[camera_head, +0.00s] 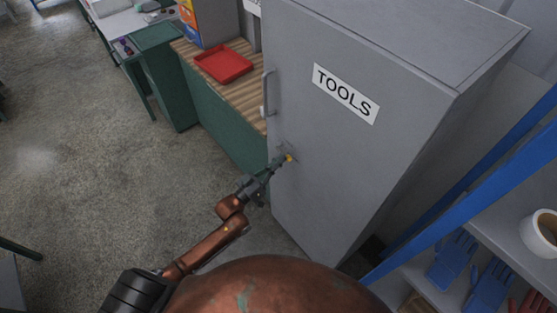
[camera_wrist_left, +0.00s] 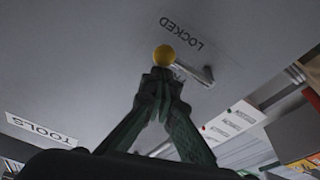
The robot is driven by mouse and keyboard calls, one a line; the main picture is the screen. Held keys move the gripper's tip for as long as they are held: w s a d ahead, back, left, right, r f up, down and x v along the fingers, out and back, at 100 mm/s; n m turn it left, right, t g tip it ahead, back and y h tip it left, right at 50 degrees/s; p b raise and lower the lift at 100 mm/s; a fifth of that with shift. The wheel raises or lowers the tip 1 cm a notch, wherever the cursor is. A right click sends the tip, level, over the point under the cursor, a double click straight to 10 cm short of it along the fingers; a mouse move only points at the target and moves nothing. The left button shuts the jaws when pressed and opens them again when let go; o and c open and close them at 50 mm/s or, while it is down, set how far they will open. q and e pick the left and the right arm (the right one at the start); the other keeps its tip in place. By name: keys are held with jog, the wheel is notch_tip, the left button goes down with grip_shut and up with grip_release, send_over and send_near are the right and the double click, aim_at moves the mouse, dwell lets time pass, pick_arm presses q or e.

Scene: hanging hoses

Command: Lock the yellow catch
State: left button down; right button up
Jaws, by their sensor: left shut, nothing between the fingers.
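The yellow catch shows as a small yellow knob (camera_head: 290,158) on the door of the grey TOOLS cabinet (camera_head: 225,0), low on its handle side. In the left wrist view the round yellow knob (camera_wrist_left: 163,54) sits just beyond my fingertips, beside a label reading LOCKED (camera_wrist_left: 182,33). A second label is mostly hidden behind my fingers and a short grey bar (camera_wrist_left: 196,74). My left gripper (camera_head: 280,162) is shut and empty, its green fingertips (camera_wrist_left: 161,76) together right at the knob. I cannot tell whether they touch it. My right gripper is not in view.
A grey door handle (camera_head: 267,93) stands above the catch. Left of the cabinet is a green bench with a red tray (camera_head: 223,64). A blue-framed shelf with gloves (camera_head: 453,258) and a tape roll (camera_head: 541,233) is at right.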

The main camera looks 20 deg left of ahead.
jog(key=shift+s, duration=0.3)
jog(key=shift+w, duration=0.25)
